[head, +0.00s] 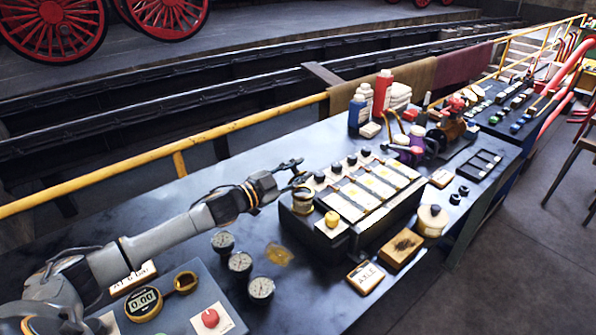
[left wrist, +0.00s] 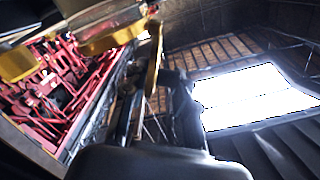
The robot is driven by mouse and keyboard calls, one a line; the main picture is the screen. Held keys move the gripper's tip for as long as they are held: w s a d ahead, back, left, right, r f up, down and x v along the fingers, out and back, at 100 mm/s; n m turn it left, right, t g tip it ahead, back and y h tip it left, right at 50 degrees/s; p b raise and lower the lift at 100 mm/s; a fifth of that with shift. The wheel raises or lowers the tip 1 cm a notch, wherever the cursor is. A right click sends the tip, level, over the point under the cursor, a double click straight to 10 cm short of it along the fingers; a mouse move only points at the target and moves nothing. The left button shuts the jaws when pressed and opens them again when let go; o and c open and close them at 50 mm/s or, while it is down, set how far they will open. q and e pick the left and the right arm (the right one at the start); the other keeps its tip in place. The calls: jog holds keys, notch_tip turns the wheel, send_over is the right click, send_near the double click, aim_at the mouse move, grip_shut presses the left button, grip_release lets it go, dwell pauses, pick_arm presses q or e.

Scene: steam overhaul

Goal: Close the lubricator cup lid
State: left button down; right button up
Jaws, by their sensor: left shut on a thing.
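The lubricator (head: 385,228) is a dark box on the bench with a row of pale lidded sections and black knobs. A small brass-coloured cup (head: 302,199) stands at its left end, and a yellow knob (head: 332,219) sits on its front corner. My left gripper (head: 298,171) is just above this cup. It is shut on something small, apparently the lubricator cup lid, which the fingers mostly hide. In the left wrist view my dark fingers (left wrist: 165,105) show against the background, with brass-coloured parts (left wrist: 105,32) at upper left. My right gripper is not seen.
Three gauges (head: 240,262) and an oil-like stain (head: 279,255) lie left of the lubricator. An AXLE block (head: 366,277), a brown brush-like block (head: 402,247) and a round cream container (head: 432,220) stand in front. Bottles (head: 382,92) stand behind. A yellow rail (head: 100,177) runs along the back.

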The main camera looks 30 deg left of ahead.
pick_arm(q)
jog(key=c, duration=1.2)
grip_release()
jog(key=shift+o, duration=0.2)
jog(key=v, duration=1.2)
